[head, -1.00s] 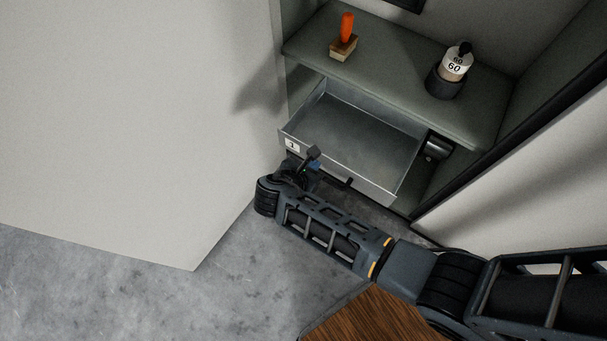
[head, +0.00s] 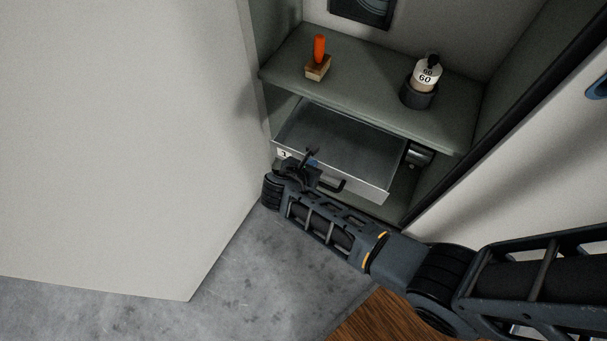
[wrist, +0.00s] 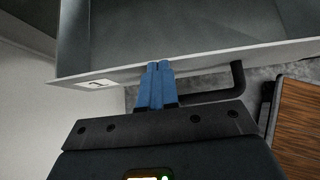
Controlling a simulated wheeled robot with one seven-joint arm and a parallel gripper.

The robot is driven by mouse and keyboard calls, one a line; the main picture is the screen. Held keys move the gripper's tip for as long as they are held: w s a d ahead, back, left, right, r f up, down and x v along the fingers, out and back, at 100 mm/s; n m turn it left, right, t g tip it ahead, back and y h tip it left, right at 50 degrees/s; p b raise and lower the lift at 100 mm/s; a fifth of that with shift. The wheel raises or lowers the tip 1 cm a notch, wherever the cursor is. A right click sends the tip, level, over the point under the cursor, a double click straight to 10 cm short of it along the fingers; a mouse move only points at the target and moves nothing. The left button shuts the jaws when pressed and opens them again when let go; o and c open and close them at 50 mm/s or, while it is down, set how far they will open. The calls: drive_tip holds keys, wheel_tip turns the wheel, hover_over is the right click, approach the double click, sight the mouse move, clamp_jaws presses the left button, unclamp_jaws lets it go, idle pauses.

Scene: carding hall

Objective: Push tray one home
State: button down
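Tray one (head: 345,150) is an empty grey metal drawer with a white "1" label (head: 283,153) at the left of its front. It stands partly out from under a shelf in a grey-green cabinet. A dark bar handle (head: 330,186) sits on its front. My gripper (head: 312,163) is at the tray's front, left of the handle. In the wrist view its blue fingers (wrist: 159,66) are together with nothing between them, their tips at the front rim of the tray (wrist: 215,30). I cannot tell for sure whether they touch it.
On the shelf (head: 350,85) above stand an orange-handled wooden stamp (head: 318,62) and a bottle marked 60 (head: 426,76) in a dark holder (head: 418,94). A dark cylinder (head: 418,155) is right of the tray. A pale panel (head: 120,140) fills the left; grey floor (head: 250,260) is clear.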

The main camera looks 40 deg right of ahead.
drive_tip(key=w+d, duration=0.2)
drive_tip(key=d, duration=0.3)
drive_tip(key=w+d, duration=0.2)
drive_tip(key=d, duration=0.3)
drive_tip(key=w+d, duration=0.2)
drive_tip(key=d, duration=0.3)
drive_tip(key=shift+w+d+f, duration=0.1)
drive_tip(key=shift+w+d, duration=0.05)
drive_tip(key=shift+d, duration=0.35)
drive_tip(key=shift+a, duration=0.4)
drive_tip(key=a, duration=0.2)
drive_tip(key=s+a+p, duration=0.1)
drive_tip(key=shift+s+r, duration=0.1)
drive_tip(key=shift+r, duration=0.15)
drive_tip(key=p+v, duration=0.3)
drive_tip(key=v, duration=0.7)
drive_tip(key=shift+a, duration=0.2)
drive_tip(key=shift+s+f, duration=0.15)
